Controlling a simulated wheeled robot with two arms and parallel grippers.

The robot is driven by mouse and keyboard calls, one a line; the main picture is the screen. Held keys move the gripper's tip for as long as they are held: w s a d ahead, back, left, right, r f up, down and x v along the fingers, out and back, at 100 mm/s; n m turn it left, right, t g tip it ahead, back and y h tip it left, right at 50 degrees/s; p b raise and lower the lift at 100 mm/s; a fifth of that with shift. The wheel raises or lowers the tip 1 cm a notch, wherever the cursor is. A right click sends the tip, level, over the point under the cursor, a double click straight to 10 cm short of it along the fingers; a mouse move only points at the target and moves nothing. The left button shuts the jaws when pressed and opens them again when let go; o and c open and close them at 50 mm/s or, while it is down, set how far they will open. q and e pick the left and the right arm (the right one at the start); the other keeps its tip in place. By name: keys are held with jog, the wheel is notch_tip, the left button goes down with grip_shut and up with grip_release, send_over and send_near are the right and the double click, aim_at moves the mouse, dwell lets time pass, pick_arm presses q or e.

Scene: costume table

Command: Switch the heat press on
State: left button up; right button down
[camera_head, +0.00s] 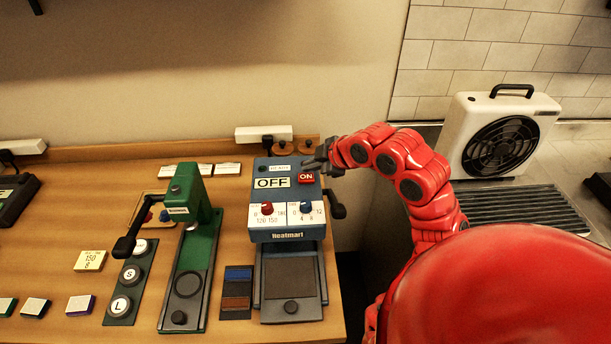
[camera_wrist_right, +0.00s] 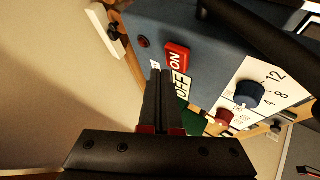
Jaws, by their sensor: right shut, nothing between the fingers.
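The blue heat press (camera_head: 287,220) stands at the right end of the wooden table, with a dark lower plate and a black handle on its right side. Its front panel carries a white OFF plate (camera_head: 272,183), a red ON switch (camera_head: 306,178), and a red and a blue knob. My right gripper (camera_head: 318,163) is at the panel's upper right, close to the red switch. In the right wrist view its fingers (camera_wrist_right: 158,98) are shut and empty, pointing at the panel near the OFF plate and the red ON switch (camera_wrist_right: 176,58). Whether they touch the panel is unclear. My left gripper is out of view.
A green button press (camera_head: 188,250) stands left of the heat press, with a size board (camera_head: 130,285) beside it. A power strip (camera_head: 264,134) is behind. A white fan heater (camera_head: 500,130) stands right, beyond the table.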

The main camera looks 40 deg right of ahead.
aim_at(310, 178)
jog(key=shift+f+b, duration=0.35)
jog(key=shift+f, duration=0.05)
jog(key=shift+f+b, duration=0.4)
jog(key=shift+f, duration=0.15)
dwell(0.5)
jog(key=shift+r, duration=0.2)
jog(key=shift+r+p, duration=0.35)
jog(key=shift+r, duration=0.45)
jog(key=shift+r, duration=0.1)
jog(key=shift+r, duration=0.3)
notch_tip(310, 178, up, 5)
jog(key=shift+r+p, duration=0.1)
jog(key=shift+p, duration=0.7)
